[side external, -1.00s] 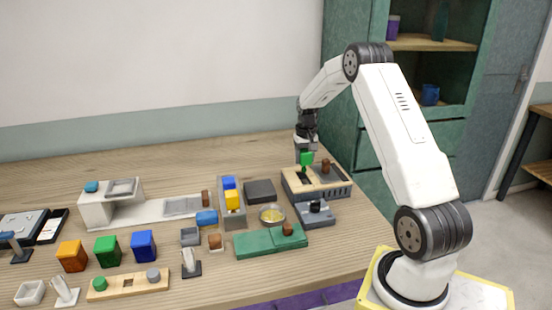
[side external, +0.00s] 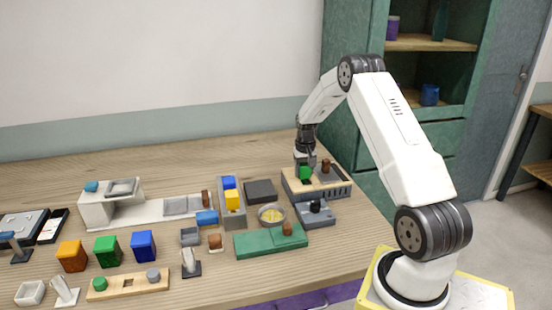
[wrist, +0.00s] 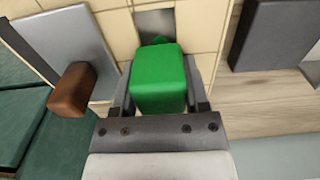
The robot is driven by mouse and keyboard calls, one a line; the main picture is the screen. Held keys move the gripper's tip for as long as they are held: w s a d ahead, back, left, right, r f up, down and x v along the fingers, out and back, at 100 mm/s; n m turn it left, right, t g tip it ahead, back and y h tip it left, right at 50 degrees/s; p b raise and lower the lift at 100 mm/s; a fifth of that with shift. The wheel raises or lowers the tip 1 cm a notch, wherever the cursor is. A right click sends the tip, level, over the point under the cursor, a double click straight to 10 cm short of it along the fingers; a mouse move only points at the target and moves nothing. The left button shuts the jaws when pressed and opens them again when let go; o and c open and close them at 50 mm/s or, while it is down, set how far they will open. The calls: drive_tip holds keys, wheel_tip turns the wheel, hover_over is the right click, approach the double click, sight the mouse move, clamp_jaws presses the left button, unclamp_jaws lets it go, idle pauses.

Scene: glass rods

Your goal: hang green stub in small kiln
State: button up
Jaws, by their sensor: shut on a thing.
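The green stub (side external: 305,173) is a small green block held between the fingers of my gripper (side external: 304,163). In the wrist view the green stub (wrist: 160,80) fills the space between the fingertips of my gripper (wrist: 160,100), which is shut on it. The small kiln (side external: 318,184), a grey body with a pale tan top, lies under the stub. In the wrist view a grey square opening (wrist: 155,22) in the tan tiles of the kiln (wrist: 118,30) shows just beyond the stub. I cannot tell whether the stub touches the kiln; its lower part is hidden.
A brown knob (wrist: 73,90) stands on a grey plate (wrist: 65,42) beside the gripper. A grey device with a black knob (side external: 315,212), a green slab (side external: 262,242), a round dish (side external: 271,215) and a dark block (side external: 260,191) stand close by. Bare table lies behind the kiln.

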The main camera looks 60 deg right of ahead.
drive_tip(key=o, duration=1.3)
drive_tip(key=shift+r, duration=0.1)
drive_tip(key=shift+r, duration=3.8)
